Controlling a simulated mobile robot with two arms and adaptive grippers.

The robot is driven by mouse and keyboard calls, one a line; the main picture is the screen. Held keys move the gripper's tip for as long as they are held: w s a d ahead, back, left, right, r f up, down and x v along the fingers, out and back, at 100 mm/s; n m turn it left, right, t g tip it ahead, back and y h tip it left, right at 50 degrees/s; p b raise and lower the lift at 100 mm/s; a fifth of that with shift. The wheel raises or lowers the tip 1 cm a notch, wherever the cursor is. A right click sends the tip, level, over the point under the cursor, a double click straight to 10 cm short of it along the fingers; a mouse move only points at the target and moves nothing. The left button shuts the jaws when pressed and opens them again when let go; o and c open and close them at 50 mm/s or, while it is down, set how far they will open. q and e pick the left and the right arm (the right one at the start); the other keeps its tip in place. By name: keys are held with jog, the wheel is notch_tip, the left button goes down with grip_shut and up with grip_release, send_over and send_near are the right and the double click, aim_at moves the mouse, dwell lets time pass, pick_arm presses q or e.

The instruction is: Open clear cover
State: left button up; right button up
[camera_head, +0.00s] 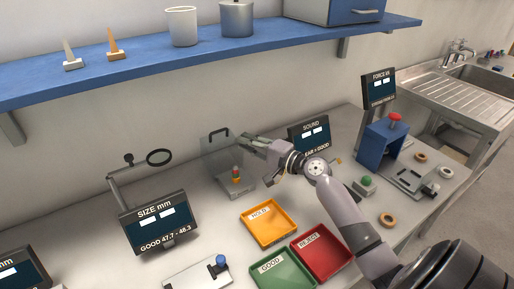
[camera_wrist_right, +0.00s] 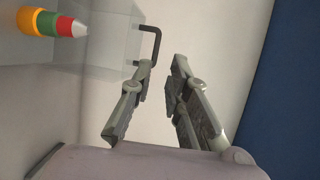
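The clear cover (camera_head: 215,160) is a see-through box with a black bar handle (camera_head: 219,132), at the back of the bench against the wall. A small yellow, red and green signal piece (camera_head: 236,175) stands at it. In the right wrist view the handle (camera_wrist_right: 156,40) is near the tip of the left-hand finger; I cannot tell whether they touch. My right gripper (camera_head: 243,139) is just right of the cover's upper part. Its fingers (camera_wrist_right: 163,66) are apart with nothing visible between them. My left gripper is not in view.
Below the cover lie an orange HOLD tray (camera_head: 271,236), a green GOOD tray (camera_head: 262,283) and a red REJECT tray (camera_head: 345,262). The SIZE display (camera_head: 158,222) stands left, the SOUND display (camera_head: 309,135) behind my right arm. A blue shelf (camera_head: 140,75) hangs above.

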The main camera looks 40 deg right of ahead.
jog(key=shift+v, duration=1.95)
